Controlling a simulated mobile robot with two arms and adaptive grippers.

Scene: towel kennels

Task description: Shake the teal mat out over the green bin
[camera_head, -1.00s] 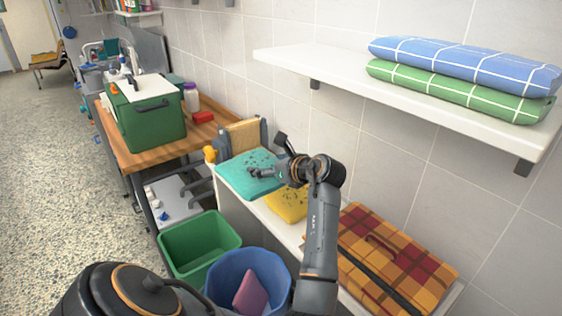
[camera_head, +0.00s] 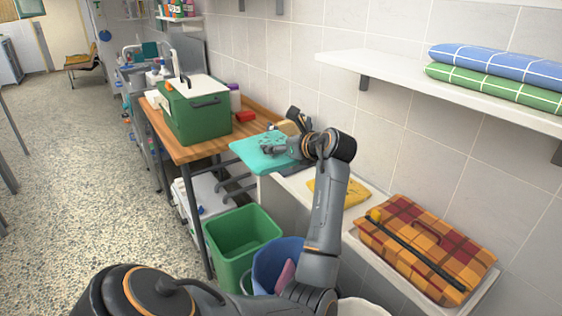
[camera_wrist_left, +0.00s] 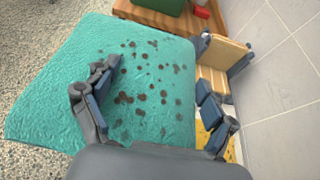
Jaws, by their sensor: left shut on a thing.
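The teal mat (camera_head: 252,149) carries many dark specks and is held roughly flat near the end of the white ledge, close to the wooden table. It fills much of the left wrist view (camera_wrist_left: 50,100). My left gripper (camera_head: 284,147) is shut on the mat's wall-side part; its fingers also show in the left wrist view (camera_wrist_left: 157,80). The green bin (camera_head: 218,262) stands on the floor, lower and nearer than the mat in the head view. The part of it that shows inside looks empty. My right gripper is not in view.
A wooden table (camera_head: 196,150) with a green box (camera_head: 198,118) stands behind. A blue bin (camera_head: 268,264) holding something pink stands beside the green bin. A speckled yellow cloth (camera_head: 338,194) and a plaid case (camera_head: 440,245) lie on the ledge. Open floor lies left.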

